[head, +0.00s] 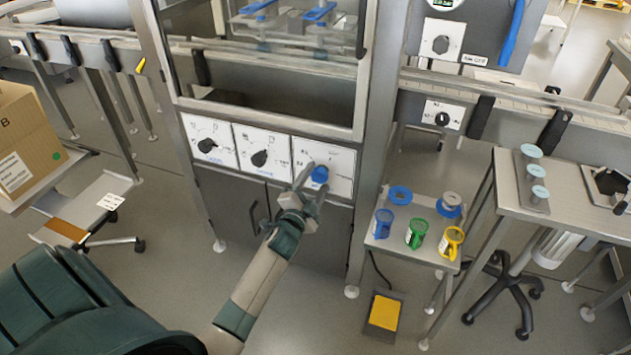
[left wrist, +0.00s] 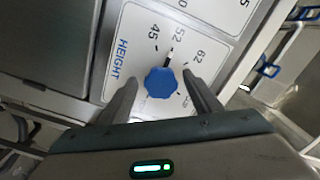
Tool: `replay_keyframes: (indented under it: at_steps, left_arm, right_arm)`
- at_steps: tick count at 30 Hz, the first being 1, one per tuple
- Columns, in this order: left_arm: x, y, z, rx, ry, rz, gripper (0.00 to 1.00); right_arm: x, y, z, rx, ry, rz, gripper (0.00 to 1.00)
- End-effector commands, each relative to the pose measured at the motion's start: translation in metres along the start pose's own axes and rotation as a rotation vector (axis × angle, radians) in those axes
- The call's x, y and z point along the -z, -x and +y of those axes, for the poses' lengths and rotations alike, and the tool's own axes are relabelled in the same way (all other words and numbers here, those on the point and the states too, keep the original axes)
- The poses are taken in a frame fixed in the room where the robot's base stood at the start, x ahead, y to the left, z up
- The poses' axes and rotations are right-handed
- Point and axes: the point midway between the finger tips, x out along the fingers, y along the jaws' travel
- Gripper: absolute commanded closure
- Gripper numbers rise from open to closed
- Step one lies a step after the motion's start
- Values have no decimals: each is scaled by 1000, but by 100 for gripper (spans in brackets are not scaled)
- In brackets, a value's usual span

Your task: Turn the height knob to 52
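The height knob (left wrist: 160,82) is a blue knob on a white dial plate (left wrist: 118,82) marked HEIGHT, with 45, 52 and 62 readable. A dark pointer-like mark at the knob's edge lies toward 52. In the head view the blue knob (head: 320,174) is the rightmost of three dials on the machine front. My left gripper (left wrist: 159,78) is open, with one finger on each side of the knob and small gaps visible. It also shows at the knob in the head view (head: 315,181). My right gripper is not seen.
Two dials with black knobs (head: 207,145) (head: 260,158) sit left of the blue one. A small table (head: 388,245) with blue, green and yellow cups stands at the right. A carton (head: 25,140) is at the far left. A yellow pedal (head: 384,312) lies on the floor.

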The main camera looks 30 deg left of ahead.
Motion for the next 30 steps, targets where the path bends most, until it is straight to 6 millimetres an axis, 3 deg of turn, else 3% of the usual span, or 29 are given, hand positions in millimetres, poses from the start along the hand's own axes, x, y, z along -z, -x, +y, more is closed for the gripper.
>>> replay_keyframes:
  at_steps: [8, 14, 30]
  left_arm:
    - [0, 4, 0, 1, 0, 1, 42]
    - [0, 21, 1, 0, 0, 1, 42]
    - [-1, 121, 1, -1, 0, -1, 42]
  right_arm:
    - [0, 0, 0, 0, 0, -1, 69]
    - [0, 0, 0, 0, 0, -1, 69]
    - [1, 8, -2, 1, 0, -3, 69]
